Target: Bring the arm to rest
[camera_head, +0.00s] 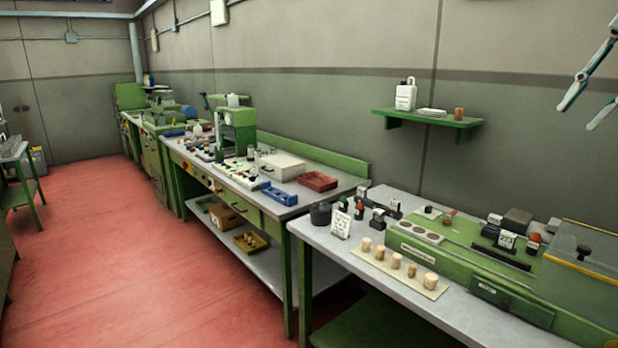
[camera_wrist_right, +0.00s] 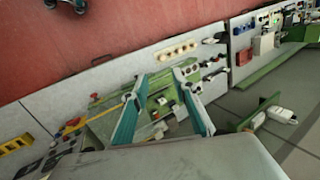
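My right gripper (camera_head: 577,118) hangs in the air at the upper right of the head view, in front of the wall and to the right of the green shelf. Its two fingers are apart with nothing between them. The right wrist view also shows the spread, empty fingers (camera_wrist_right: 161,75) above the workbench. My left gripper is in neither view. Several cork stoppers (camera_head: 396,260) stand upright in a row on a beige board (camera_head: 372,262) on the near bench. Another cork (camera_head: 459,114) stands on the green wall shelf (camera_head: 440,121).
A green machine (camera_head: 470,262) fills much of the near grey bench (camera_head: 335,247). A white jug (camera_head: 405,95) stands on the shelf. A second bench with a red tray (camera_head: 317,181) and blue holder (camera_head: 279,194) lies farther left. The red floor (camera_head: 120,270) at left is clear.

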